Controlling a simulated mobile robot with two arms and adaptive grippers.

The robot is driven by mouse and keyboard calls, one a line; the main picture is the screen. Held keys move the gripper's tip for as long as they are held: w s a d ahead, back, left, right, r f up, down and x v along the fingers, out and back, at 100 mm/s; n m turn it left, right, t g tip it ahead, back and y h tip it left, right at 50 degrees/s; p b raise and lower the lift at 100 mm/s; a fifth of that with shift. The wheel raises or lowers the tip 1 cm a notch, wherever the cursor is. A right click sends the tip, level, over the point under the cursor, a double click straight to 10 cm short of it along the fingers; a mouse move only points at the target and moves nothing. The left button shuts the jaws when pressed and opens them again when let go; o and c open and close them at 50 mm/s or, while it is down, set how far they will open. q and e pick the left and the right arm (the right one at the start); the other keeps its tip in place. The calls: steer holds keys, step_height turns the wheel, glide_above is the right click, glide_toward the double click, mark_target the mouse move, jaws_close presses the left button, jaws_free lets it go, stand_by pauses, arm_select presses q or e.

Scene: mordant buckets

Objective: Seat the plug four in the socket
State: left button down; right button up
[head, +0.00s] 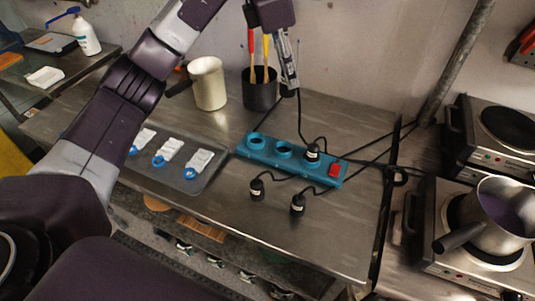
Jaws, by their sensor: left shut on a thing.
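A blue power strip (269,157) with a red switch (335,170) lies on the metal table. Two round sockets at its left end are empty. A black plug (312,152) stands upright at a socket nearer the switch; whether it is fully seated I cannot tell. Two more black plugs, one left (257,190) and one right (298,204), stand on the table in front of the strip. My left gripper (289,83) is shut on a small dark thing, mostly hidden, high behind the strip by the black cup. Plug numbers are not readable. My right gripper is out of view.
A black cup (260,95) with red- and yellow-handled tools and a cream mug (208,83) stand at the back. A tray (207,177) with white packets is at left. Black cables cross the table's right side. Hot plates and a pot (495,222) stand at right.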

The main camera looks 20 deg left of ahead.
arm_select(q)
steer(key=f+p, duration=0.1)
steer(key=f, duration=0.7)
steer(key=f+p, duration=0.2)
steer(key=f, duration=0.7)
steer(key=shift+w+a, duration=0.15)
steer(key=shift+w, duration=0.05)
step_height(320, 180, down, 3)
steer(key=shift+f+p, duration=0.2)
steer(key=shift+p, duration=0.35)
steer(key=shift+f, duration=0.2)
steer(key=c, duration=2)
jaws_free()
steer(key=o, duration=0.3)
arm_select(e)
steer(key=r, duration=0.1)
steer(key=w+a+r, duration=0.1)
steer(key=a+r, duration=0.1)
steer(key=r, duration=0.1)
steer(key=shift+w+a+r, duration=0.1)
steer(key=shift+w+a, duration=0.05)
arm_select(q)
steer(key=shift+o, duration=0.2)
steer(key=shift+r, duration=0.15)
